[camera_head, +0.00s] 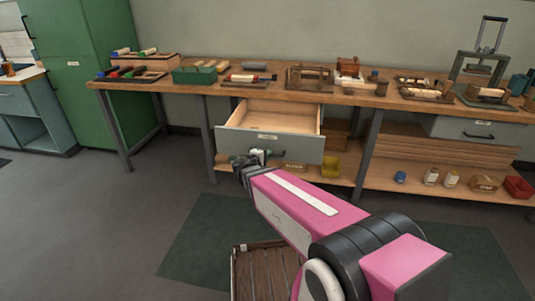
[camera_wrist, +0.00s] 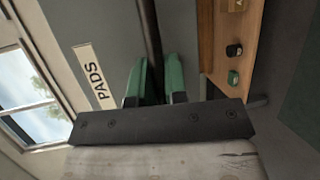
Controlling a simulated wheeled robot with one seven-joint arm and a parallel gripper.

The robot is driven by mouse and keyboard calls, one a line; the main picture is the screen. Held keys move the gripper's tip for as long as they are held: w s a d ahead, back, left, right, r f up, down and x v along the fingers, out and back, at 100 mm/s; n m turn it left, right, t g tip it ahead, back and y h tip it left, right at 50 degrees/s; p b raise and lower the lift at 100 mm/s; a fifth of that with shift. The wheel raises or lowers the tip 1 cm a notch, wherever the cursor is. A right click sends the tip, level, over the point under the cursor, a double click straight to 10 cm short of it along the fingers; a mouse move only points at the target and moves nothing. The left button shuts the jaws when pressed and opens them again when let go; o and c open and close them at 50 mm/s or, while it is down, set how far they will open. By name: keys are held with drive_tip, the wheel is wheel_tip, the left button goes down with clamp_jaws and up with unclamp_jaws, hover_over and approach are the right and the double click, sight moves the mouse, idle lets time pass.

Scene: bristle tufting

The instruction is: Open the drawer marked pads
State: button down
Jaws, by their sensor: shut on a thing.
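The grey drawer (camera_head: 297,146) hangs under the workbench and stands pulled out, with its bare wooden inside showing empty in the head view. In the wrist view its front (camera_wrist: 105,25) carries a white label reading PADS (camera_wrist: 95,78). My gripper (camera_head: 259,155) is at the front of this drawer. In the wrist view the green fingers of my gripper (camera_wrist: 157,82) are shut on the dark bar handle (camera_wrist: 149,35), one on each side. The handle is mostly hidden by my gripper in the head view.
The workbench top (camera_head: 226,90) bears brushes, wooden blocks and tools. Another closed grey drawer (camera_head: 478,130) is at the right. The lower shelf (camera_head: 385,180) holds bottles, boxes and bins. A slatted wooden crate (camera_head: 262,272) stands on the floor by my arm. Floor at left is clear.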

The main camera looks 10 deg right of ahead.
drive_tip(key=c, duration=1.2)
unclamp_jaws()
drive_tip(key=shift+o, duration=0.2)
drive_tip(key=v, duration=1)
drive_tip(key=shift+s+a, duration=0.25)
drive_tip(key=shift+s, duration=0.05)
drive_tip(key=s+d+f+m+g+y, duration=0.3)
drive_tip(key=d+f+m+g+y, duration=0.1)
drive_tip(key=d+m+g+y, duration=0.1)
drive_tip(key=s+d+f+m+g+y, duration=0.4)
drive_tip(key=d+g, duration=0.3)
drive_tip(key=d, duration=0.2)
drive_tip(key=shift+f+m+y, duration=0.4)
drive_tip(key=shift+m+y, duration=0.3)
drive_tip(key=shift+m, duration=0.2)
